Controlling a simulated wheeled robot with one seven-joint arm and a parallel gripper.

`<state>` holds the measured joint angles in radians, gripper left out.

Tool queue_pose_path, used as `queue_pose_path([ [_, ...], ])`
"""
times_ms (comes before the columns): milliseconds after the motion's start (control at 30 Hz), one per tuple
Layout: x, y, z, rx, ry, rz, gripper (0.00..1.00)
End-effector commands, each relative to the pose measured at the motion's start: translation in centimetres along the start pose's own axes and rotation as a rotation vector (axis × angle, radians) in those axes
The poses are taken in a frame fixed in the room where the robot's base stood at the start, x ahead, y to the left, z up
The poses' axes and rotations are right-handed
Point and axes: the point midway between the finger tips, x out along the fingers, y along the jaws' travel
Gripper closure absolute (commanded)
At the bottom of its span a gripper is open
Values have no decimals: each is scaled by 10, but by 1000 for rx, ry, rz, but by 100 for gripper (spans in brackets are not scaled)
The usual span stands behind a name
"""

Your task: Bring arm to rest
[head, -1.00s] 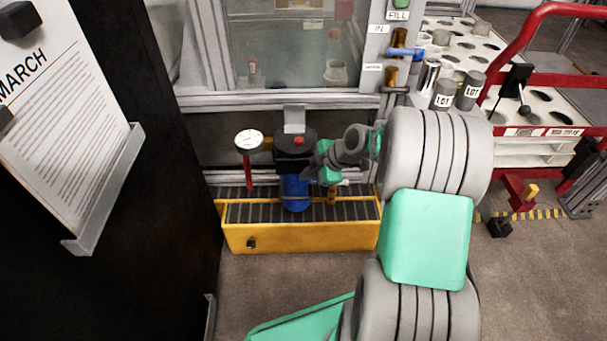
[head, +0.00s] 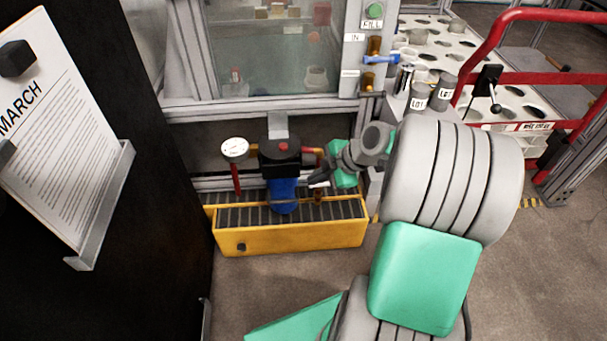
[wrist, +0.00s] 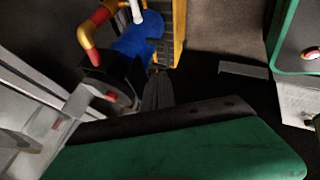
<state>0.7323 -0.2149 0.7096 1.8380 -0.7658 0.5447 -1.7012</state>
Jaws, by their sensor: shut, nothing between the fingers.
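My gripper (head: 314,178) is at the end of my grey and green arm, in the middle of the head view. It is small there and partly hidden by the wrist. It is shut with nothing held. It is close to the right of a blue filter unit (head: 284,194) with a black top and a red button. In the wrist view the dark fingers (wrist: 158,92) point toward the blue unit (wrist: 135,42). I cannot tell whether they touch it.
A yellow tray (head: 290,238) with a slatted top stands below the blue unit. A round gauge (head: 234,150) is left of it. A glass-fronted cabinet (head: 270,60) is behind. A black panel (head: 150,230) blocks the left. A red-railed cart (head: 530,80) stands right. Open floor lies in front.

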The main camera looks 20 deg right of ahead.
Motion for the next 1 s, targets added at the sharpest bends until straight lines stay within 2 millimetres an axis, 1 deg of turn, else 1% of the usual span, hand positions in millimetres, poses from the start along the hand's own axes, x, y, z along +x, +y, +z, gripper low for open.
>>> queue_pose_path([
  [100,-5,0,-1,1,0,-1,100],
  [167,-12,4,-8,15,-6,-7,100],
  [267,-42,16,-36,92,-38,-36,100],
  [367,-89,31,-82,248,-107,-73,100],
  [400,-110,36,-102,325,-142,-84,100],
  [433,-125,39,-116,384,-169,-86,100],
  [467,-140,40,-129,443,-195,-89,100],
  [500,-160,44,-146,522,-230,-85,100],
  [567,-191,47,-171,643,-281,-72,100],
  [600,-212,49,-187,724,-313,-56,100],
  [667,-244,51,-210,847,-356,-27,100],
  [700,-266,52,-225,930,-382,-2,100],
  [800,-311,52,-254,1125,-429,65,100],
  [833,-321,52,-260,1176,-440,84,100],
  [900,-339,49,-269,1272,-455,121,100],
  [1000,-349,46,-274,1353,-465,154,100],
])
